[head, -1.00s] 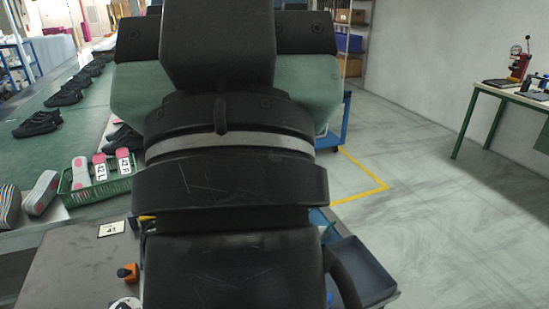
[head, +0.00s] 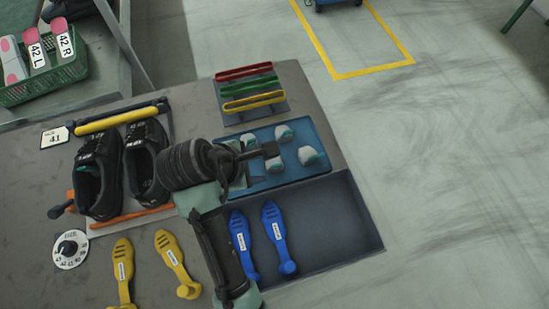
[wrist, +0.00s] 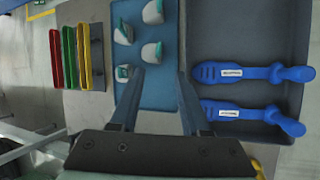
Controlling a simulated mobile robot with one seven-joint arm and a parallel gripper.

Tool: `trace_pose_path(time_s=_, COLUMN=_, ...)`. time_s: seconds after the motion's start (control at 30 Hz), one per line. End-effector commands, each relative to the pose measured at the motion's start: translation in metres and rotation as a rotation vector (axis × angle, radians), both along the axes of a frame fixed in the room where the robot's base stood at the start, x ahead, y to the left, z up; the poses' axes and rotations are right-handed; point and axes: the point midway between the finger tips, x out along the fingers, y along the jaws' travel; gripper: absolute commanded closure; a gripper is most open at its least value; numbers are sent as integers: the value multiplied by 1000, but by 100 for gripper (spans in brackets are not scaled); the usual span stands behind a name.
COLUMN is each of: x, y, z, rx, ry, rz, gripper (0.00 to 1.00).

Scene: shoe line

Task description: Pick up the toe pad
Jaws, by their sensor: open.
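Several small pale grey pads with teal edges, which look like the toe pads, lie on a blue mat (head: 262,186). One pad (head: 284,133) is at the mat's far side and another (head: 308,156) at its right. My gripper (head: 270,150) is over the mat and hides part of it. In the wrist view, my gripper (wrist: 159,78) is open with nothing between its fingers. One pad (wrist: 152,52) shows just beyond the fingertips, between their lines, and another (wrist: 124,33) is farther left on the mat (wrist: 158,90).
A dark tray (head: 340,225) beside the mat holds blue labelled tools (head: 276,235). A rack of red, green and yellow strips (head: 250,90) stands behind. Black shoes (head: 98,178), yellow tools (head: 173,258) and a dial (head: 70,249) are left. A green crate (head: 45,80) is far left.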

Motion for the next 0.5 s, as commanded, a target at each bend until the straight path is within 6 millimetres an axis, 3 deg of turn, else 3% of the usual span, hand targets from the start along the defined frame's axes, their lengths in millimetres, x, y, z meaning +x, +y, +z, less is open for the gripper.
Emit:
trace_pose_path(time_s=0.2, x=17, y=-14, z=-37, rx=3, ry=0, rz=-4, gripper=54)
trace_pose_path(time_s=0.5, x=29, y=-23, z=-58, rx=3, ry=-5, rz=-6, gripper=54)
